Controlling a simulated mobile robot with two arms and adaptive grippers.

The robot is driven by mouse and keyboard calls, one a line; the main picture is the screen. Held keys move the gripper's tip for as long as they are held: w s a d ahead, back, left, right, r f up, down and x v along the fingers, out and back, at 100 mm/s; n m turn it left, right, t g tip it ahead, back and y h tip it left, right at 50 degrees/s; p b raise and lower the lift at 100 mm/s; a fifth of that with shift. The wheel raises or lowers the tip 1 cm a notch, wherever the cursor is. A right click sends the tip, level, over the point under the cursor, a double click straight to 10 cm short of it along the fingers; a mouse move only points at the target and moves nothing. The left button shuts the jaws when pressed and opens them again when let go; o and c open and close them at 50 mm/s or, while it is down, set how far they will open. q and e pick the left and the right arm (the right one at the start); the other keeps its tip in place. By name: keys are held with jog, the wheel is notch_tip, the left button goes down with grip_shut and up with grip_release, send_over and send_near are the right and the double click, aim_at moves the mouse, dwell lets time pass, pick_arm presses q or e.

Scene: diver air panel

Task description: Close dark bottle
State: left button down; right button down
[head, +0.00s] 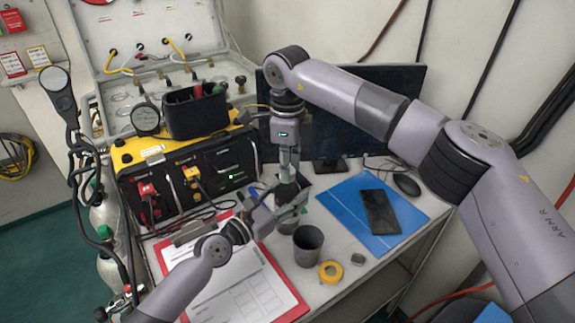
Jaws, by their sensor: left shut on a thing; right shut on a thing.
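The dark bottle (287,193) is at the middle of the table, mostly hidden between my two grippers. My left gripper (292,208) reaches in from the lower left and is shut around the bottle's side. My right gripper (288,174) points straight down from above and is shut at the bottle's top, on what seems to be its cap. The cap is too small and covered to see clearly. I cannot tell whether the cap is seated on the neck.
A dark cup (308,246), yellow tape roll (331,272) and red clipboard (285,294) are close in front. A blue folder (345,205) with a phone (380,212) lies right. The yellow-black air panel (190,178) stands left, a monitor (350,110) behind.

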jog(key=c, duration=1.2)
grip_release()
jog(key=shift+o, duration=0.2)
notch_tip(320, 180, up, 12)
pick_arm(q)
jog(key=c, duration=0.6)
grip_release()
